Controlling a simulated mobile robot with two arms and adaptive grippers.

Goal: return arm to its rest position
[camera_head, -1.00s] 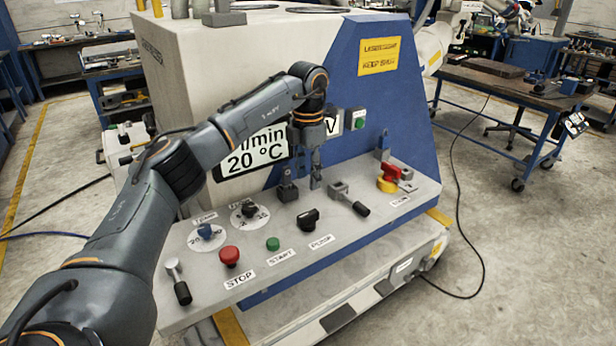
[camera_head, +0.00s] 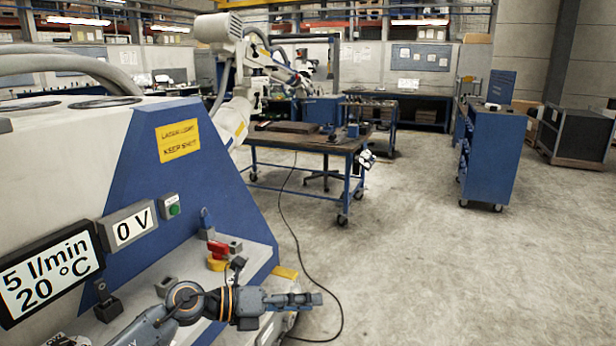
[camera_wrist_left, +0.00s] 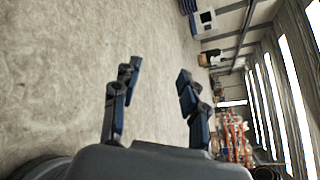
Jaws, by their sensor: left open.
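My left gripper (camera_head: 308,299) is at the lower middle of the head view, stretched out to the right past the edge of the machine's control shelf. Its fingers point right over open floor. In the left wrist view the two fingers (camera_wrist_left: 155,95) stand apart with nothing between them, so it is open and empty. My left arm comes in from the bottom left and covers part of the control shelf (camera_head: 262,258). My right gripper is not in view.
The blue and white machine (camera_head: 150,185) fills the left. Its red and yellow switch (camera_head: 217,256) and several shelf controls lie close behind my arm. A workbench (camera_head: 310,142) and a blue cabinet (camera_head: 492,155) stand farther back. A cable (camera_head: 300,250) crosses the floor. The right floor is clear.

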